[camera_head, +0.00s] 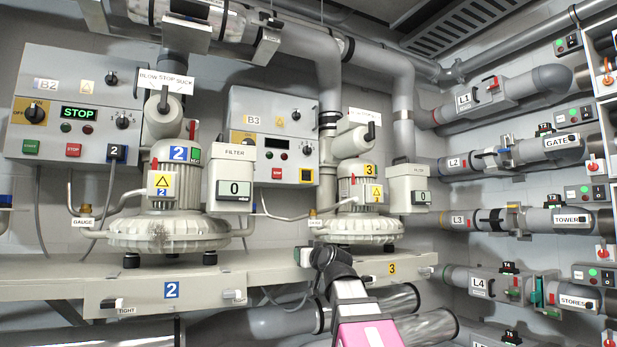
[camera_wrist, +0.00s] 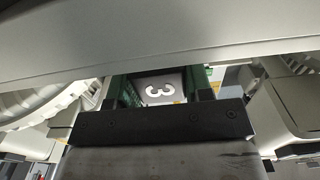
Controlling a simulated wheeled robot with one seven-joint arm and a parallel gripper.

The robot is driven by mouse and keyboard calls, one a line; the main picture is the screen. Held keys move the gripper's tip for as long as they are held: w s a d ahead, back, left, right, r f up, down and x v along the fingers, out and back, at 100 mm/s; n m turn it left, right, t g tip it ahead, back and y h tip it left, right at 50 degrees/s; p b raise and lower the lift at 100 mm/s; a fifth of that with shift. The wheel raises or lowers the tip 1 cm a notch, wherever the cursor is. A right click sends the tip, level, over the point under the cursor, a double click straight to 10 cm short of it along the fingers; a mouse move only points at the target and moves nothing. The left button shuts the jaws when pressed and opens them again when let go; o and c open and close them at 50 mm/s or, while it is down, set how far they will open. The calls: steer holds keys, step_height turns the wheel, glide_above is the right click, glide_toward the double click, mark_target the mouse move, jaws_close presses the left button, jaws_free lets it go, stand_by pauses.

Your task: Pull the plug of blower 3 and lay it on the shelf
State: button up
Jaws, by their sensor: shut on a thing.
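My gripper (camera_head: 323,254) is at the front edge of the shelf (camera_head: 372,268) under blower 3 (camera_head: 358,222). The plug cannot be made out in the head view. Whether the plug touches the shelf cannot be told.
Blower 2 (camera_head: 158,215) stands left; its box has a black plug marked 2 (camera_head: 117,153) and a lit STOP display. A gauge (camera_head: 313,219) and thin pipe sit by blower 3's left side. Pipes (camera_head: 410,318) run below the shelf; valves line the right wall.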

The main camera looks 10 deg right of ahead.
steer(key=shift+f, duration=0.4)
stand_by(0.5)
steer(key=o, duration=1.2)
steer(key=shift+s, duration=0.15)
